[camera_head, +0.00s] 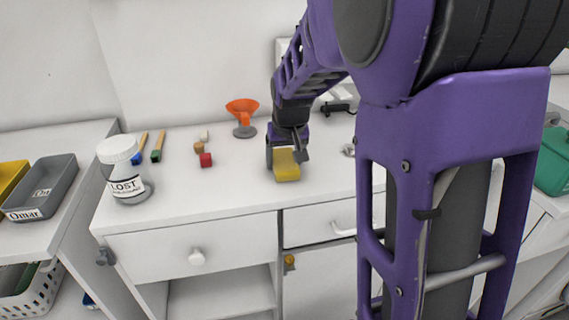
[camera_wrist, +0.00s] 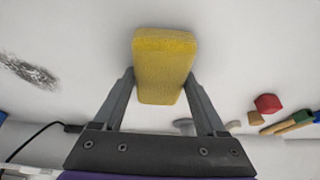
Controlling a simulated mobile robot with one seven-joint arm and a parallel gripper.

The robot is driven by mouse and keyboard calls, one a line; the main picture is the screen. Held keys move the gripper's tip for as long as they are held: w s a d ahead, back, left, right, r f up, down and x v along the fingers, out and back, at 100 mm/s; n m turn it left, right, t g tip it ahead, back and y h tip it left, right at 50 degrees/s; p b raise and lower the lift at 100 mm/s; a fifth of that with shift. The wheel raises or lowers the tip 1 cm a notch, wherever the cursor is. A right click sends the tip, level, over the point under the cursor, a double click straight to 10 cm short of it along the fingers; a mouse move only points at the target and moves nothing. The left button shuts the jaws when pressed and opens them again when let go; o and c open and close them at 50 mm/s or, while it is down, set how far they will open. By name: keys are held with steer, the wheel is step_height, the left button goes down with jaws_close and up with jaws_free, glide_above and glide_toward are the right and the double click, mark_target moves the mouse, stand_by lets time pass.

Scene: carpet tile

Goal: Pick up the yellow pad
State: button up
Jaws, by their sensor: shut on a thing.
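The yellow pad (camera_head: 286,166) is a small sponge-like block over the white counter top in the head view. My gripper (camera_head: 287,153) reaches down from above and is shut on the pad, one finger on each side. In the wrist view the yellow pad (camera_wrist: 164,62) sits between the two grey fingers of my gripper (camera_wrist: 163,92). Whether the pad's underside touches the counter cannot be told.
A grey bin (camera_head: 42,188) is at the far left. The counter's front middle is clear.

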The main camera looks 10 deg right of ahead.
mark_target(285, 159)
step_height(285, 159, up, 10)
steer(key=p, duration=0.2)
steer(key=shift+r, duration=0.25)
steer(key=o, duration=0.8)
steer(key=c, duration=0.7)
steer(key=shift+o, duration=0.2)
steer(key=shift+d, duration=0.1)
